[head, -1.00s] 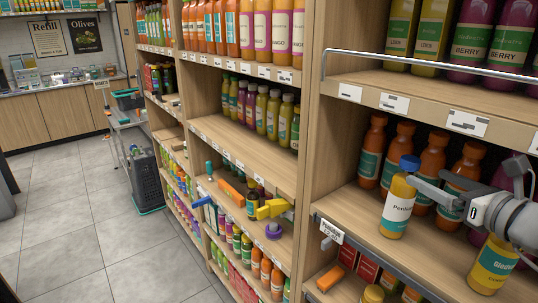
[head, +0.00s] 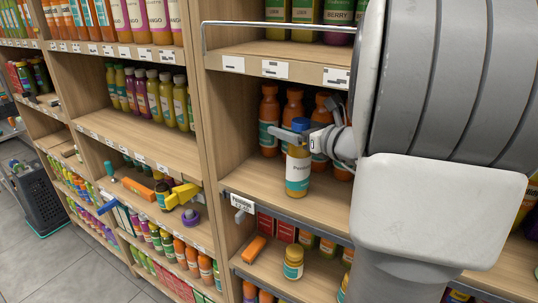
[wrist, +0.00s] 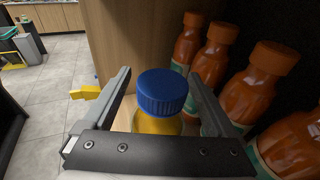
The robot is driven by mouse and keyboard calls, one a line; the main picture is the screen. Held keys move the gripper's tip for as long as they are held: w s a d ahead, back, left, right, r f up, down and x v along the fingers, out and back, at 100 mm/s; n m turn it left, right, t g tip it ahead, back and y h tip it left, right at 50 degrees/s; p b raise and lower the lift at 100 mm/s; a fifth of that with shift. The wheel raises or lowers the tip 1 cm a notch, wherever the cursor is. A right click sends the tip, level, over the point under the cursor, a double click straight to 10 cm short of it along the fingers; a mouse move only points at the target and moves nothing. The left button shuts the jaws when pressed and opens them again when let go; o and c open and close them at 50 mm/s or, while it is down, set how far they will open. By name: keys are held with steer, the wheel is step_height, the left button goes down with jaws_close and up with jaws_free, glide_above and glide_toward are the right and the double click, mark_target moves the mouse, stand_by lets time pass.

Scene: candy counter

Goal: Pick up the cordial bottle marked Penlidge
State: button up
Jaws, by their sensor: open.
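In the wrist view the blue cap (wrist: 162,92) sits between the two spread fingers of my gripper (wrist: 160,82), with a gap showing on each side. The bottle's lower part is hidden there.
Orange bottles (head: 268,118) stand in a row close behind the bottle. A wooden upright (head: 208,130) rises to the left. A metal rail (head: 250,24) fronts the shelf above. My arm hides the shelf's right part. The shelf front (head: 235,180) left of the bottle is clear.

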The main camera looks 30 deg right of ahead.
jaws_close()
stand_by(0.3)
steer(key=shift+r, duration=0.25)
